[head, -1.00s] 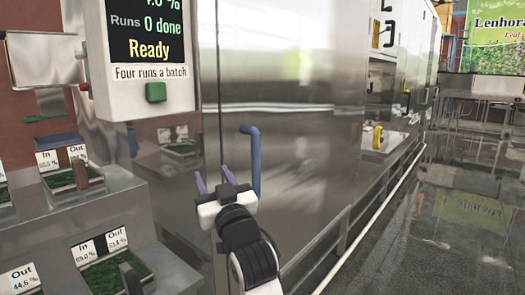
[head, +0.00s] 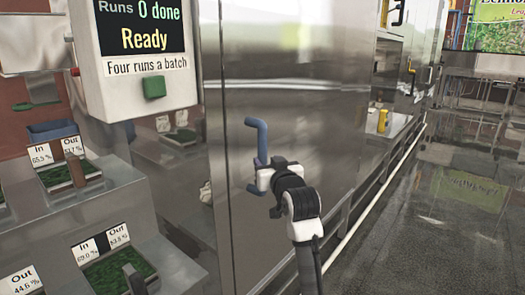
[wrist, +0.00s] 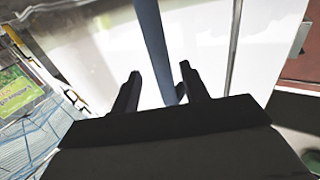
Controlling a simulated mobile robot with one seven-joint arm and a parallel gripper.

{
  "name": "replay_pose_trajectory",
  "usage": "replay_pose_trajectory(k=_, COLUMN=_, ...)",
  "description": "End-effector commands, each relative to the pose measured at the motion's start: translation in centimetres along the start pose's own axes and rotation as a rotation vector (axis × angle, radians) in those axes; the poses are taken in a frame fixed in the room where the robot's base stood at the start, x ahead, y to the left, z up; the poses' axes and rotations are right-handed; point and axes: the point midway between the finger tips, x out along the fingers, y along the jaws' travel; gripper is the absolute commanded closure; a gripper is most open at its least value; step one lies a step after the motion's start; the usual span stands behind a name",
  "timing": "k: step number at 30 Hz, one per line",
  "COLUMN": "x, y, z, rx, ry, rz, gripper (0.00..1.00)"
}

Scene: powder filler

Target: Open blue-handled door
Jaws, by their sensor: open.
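The blue handle (head: 257,150) stands upright on the steel door (head: 300,130) in the head view. My gripper (head: 258,172) is at the lower half of the handle, and its fingers are largely hidden behind the gripper body and the handle. In the wrist view the blue handle (wrist: 152,45) runs down between the two dark, parted fingers (wrist: 158,82). The gripper is open, with gaps beside the handle. I cannot tell whether a finger touches it. The door looks flush with the cabinet front.
A white control box (head: 135,60) with a green button (head: 154,87) hangs left of the door. Steel steps with green-filled trays (head: 68,175) stand at lower left. A pale rail (head: 377,190) runs along the cabinet base. The floor (head: 440,230) at right is clear.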

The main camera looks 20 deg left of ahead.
Motion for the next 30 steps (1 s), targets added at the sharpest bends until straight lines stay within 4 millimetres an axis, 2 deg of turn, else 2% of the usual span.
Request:
replay_pose_trajectory(k=3, x=2.5, y=-0.1, z=-0.3, rx=0.0, ry=-0.002, rz=-0.002, gripper=0.55)
replay_pose_trajectory(k=9, x=5.0, y=0.0, z=-0.2, rx=-0.001, ry=0.0, rz=-0.001, gripper=0.55)
replay_pose_trajectory(k=14, x=5.8, y=-0.1, z=-0.1, rx=-0.001, ry=0.001, rz=-0.001, gripper=0.55)
replay_pose_trajectory(k=22, x=5.9, y=0.0, z=0.0, rx=-0.001, ry=0.001, rz=0.0, gripper=0.55)
replay_pose_trajectory(k=30, x=5.9, y=0.0, z=0.0, rx=-0.001, ry=0.001, rz=0.0, gripper=0.91)
